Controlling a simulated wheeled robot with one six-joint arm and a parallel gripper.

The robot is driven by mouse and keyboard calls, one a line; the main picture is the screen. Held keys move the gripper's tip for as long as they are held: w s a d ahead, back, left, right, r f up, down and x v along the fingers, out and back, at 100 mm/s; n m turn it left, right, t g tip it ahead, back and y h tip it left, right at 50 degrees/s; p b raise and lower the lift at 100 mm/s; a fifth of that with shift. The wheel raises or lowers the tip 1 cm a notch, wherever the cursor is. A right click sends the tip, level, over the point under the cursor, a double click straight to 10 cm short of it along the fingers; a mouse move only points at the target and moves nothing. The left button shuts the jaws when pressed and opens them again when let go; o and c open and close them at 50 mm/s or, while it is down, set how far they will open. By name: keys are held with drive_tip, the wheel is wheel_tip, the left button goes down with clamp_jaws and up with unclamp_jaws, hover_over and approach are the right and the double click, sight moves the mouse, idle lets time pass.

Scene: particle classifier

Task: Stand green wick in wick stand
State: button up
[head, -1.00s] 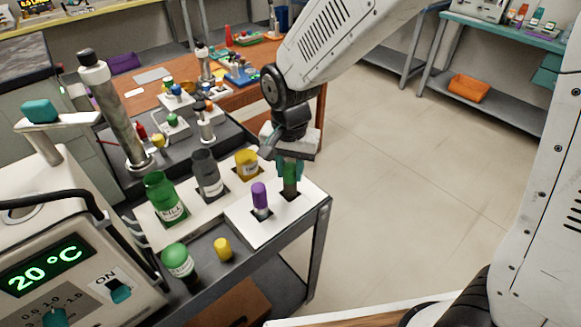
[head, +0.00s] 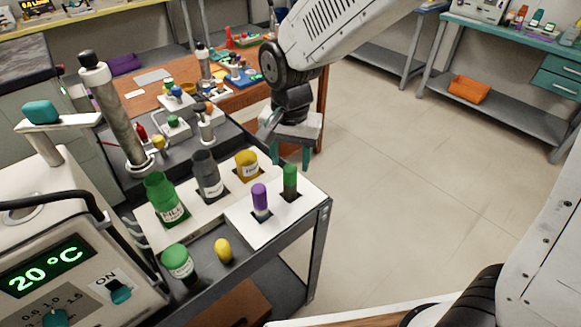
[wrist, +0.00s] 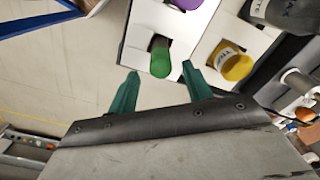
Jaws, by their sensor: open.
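The green wick (head: 290,180) stands upright in a square hole of the white wick stand (head: 250,226), on the front cart. It also shows in the wrist view (wrist: 160,60), just beyond my fingertips. The purple wick (head: 260,197) stands in the neighbouring hole of the same stand. My gripper (head: 291,160) is open and empty, behind and above the green wick, clear of it. In the wrist view its two green fingers (wrist: 158,80) are spread apart with nothing between them.
A green jar (head: 163,195), a grey jar (head: 207,175) and a yellow jar (head: 247,165) sit in a white holder left of the stand. A green-capped bottle (head: 178,262) and a yellow piece (head: 223,250) are at the cart's front. Open floor lies to the right.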

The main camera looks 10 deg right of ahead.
wheel_tip(320, 180, up, 8)
drive_tip(key=s+d+r+n, duration=0.1)
drive_tip(key=s+d+r, duration=0.25)
drive_tip(key=d, duration=0.25)
drive_tip(key=s+d+r+n, duration=0.1)
drive_tip(key=s+d+r, duration=0.1)
drive_tip(key=s+d, duration=0.35)
drive_tip(key=s+d+f+n+t, duration=0.1)
drive_tip(key=s+d+n, duration=0.1)
drive_tip(key=s+d, duration=0.7)
drive_tip(key=shift+s+d+f, duration=0.15)
drive_tip(key=shift+s, duration=0.7)
